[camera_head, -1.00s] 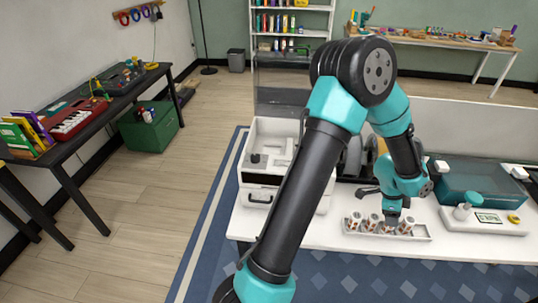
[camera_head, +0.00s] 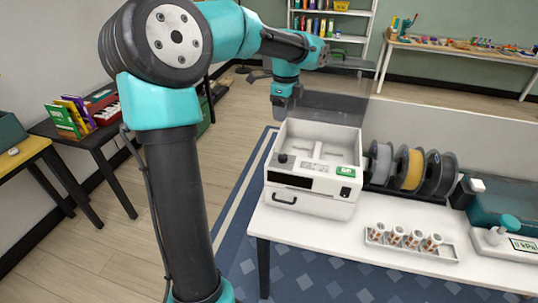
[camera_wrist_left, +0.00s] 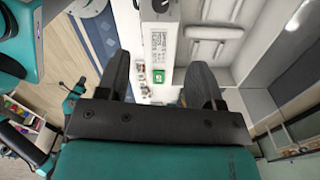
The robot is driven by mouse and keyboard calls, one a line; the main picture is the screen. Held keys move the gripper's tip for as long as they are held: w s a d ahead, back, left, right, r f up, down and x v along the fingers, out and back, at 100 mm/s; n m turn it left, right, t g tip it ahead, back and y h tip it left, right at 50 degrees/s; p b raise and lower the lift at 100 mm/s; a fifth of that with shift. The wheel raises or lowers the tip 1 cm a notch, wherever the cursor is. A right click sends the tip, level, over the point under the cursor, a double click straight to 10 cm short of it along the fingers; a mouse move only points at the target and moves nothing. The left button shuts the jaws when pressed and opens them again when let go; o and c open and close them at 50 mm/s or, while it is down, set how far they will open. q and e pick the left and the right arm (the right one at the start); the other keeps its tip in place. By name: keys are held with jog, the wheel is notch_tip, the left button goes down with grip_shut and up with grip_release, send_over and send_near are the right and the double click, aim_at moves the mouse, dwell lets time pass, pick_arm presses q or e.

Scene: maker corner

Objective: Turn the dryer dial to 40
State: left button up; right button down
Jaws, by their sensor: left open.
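The dryer (camera_head: 325,203) is a white box with a raised see-through lid, at the middle of the head view on the white table. Its dial (camera_head: 283,158) is a small black knob at the left of the front top panel. In the left wrist view the dial (camera_wrist_left: 160,5) shows at the top edge, beside a panel of small print too small to read. I cannot tell the dial's setting. My left gripper (camera_head: 282,108) hangs above the dryer's back left corner, apart from the dial. In its wrist view the left gripper (camera_wrist_left: 160,62) is open and empty. My right gripper is out of view.
Filament spools (camera_head: 408,167) stand right of the dryer. The raised clear lid (camera_head: 322,107) stands near my left gripper.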

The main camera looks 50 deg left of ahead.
aim_at(283, 155)
pick_arm(q)
jog(key=shift+w+d+f, duration=0.1)
notch_tip(283, 155, down, 17)
jog(key=shift+f, duration=0.15)
dwell(0.7)
jog(key=c, duration=0.9)
